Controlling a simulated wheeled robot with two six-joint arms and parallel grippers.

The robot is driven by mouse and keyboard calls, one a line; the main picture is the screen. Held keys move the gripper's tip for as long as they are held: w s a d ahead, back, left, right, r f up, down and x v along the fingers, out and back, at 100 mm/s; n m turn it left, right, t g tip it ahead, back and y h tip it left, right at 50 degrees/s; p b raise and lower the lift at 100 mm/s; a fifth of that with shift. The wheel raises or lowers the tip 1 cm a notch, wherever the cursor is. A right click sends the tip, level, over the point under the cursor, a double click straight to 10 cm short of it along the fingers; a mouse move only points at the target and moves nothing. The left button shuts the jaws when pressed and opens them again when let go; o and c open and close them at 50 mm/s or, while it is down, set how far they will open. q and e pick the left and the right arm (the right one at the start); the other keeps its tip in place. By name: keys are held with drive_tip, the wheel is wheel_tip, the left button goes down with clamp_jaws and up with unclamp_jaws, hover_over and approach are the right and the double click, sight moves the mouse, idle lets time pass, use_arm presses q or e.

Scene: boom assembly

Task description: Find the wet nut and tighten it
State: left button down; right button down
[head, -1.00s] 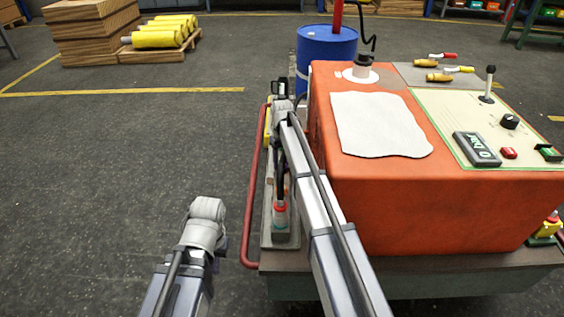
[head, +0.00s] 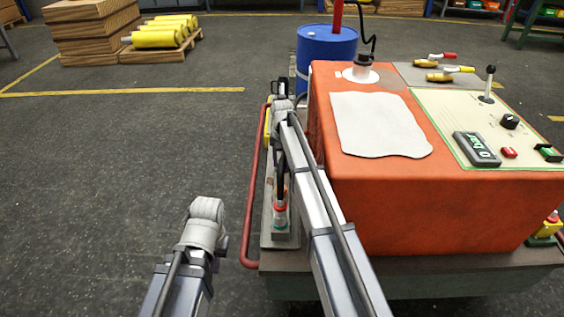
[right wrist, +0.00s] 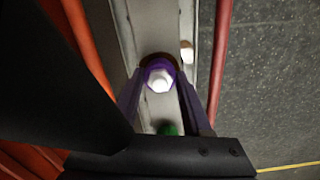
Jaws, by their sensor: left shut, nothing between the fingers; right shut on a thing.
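In the right wrist view a bright hex nut (right wrist: 160,78) sits on a grey metal strip (right wrist: 141,25). A dark brownish patch lies around its upper side. My right gripper (right wrist: 160,85) is shut on the nut, with a purplish finger at each side. Glare on the nut hides whether it is wet. In the head view my right arm reaches along the orange machine's left side, and its fingers cannot be made out. My left arm (head: 203,235) is bent at the lower left, over the floor. Its gripper is shut and empty, with little of it showing.
The orange machine (head: 430,210) carries a white cloth (head: 378,125) and a control panel. A red rail (head: 250,200) runs along its left side, beside a small red-and-green fitting (head: 280,207). A blue drum (head: 326,47) stands behind.

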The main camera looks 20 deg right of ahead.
sight(282, 164)
drive_tip(key=shift+m, duration=0.3)
idle(0.4)
drive_tip(key=shift+c, duration=1.7)
unclamp_jaws()
wheel_tip(282, 164, up, 8)
drive_tip(key=p, duration=0.8)
drive_tip(key=shift+f, duration=0.1)
